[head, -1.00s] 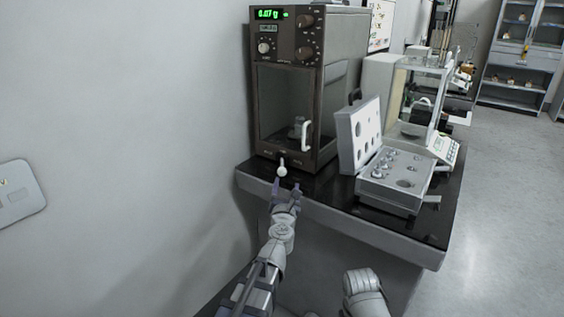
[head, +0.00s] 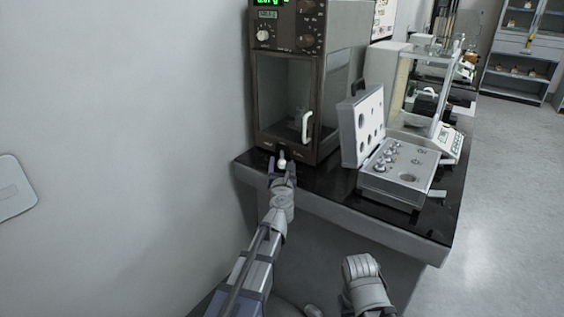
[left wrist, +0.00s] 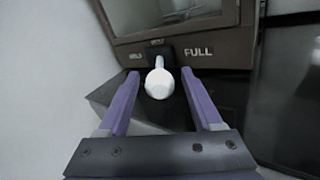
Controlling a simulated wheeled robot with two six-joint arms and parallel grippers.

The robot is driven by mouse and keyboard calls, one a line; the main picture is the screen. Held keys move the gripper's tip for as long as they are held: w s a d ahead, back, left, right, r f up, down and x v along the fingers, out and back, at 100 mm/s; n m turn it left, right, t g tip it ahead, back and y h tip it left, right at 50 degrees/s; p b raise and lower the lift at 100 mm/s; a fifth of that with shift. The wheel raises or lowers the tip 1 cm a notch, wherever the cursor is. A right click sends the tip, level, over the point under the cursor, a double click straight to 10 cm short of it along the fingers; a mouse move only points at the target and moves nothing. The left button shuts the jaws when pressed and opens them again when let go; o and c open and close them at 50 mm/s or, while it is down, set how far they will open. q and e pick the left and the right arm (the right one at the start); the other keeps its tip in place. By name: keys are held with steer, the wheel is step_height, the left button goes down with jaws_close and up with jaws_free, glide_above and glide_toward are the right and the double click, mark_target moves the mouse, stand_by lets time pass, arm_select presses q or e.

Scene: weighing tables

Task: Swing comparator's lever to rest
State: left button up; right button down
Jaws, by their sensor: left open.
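The comparator (head: 335,85) is a tall dark brown cabinet with a glass door, a white door handle and a green display cut off at the top of the head view. Its lever (head: 282,163) has a white ball knob low on the front. In the left wrist view the lever (left wrist: 159,85) points toward the camera, left of the word FULL. Smaller labels above and left of it are hard to read. My left gripper (head: 281,167) is open, its purple fingers on either side of the knob with gaps visible.
An open grey weight case (head: 398,188) stands on the black-topped table (head: 335,196), right of the comparator. A glass-sided balance (head: 441,143) stands behind it. A plain wall is close on the left. Clear floor lies at the right.

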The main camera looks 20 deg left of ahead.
arm_select(q)
steer(key=shift+x, duration=1.15)
steer(key=shift+s, duration=0.1)
jaws_close()
stand_by(0.4)
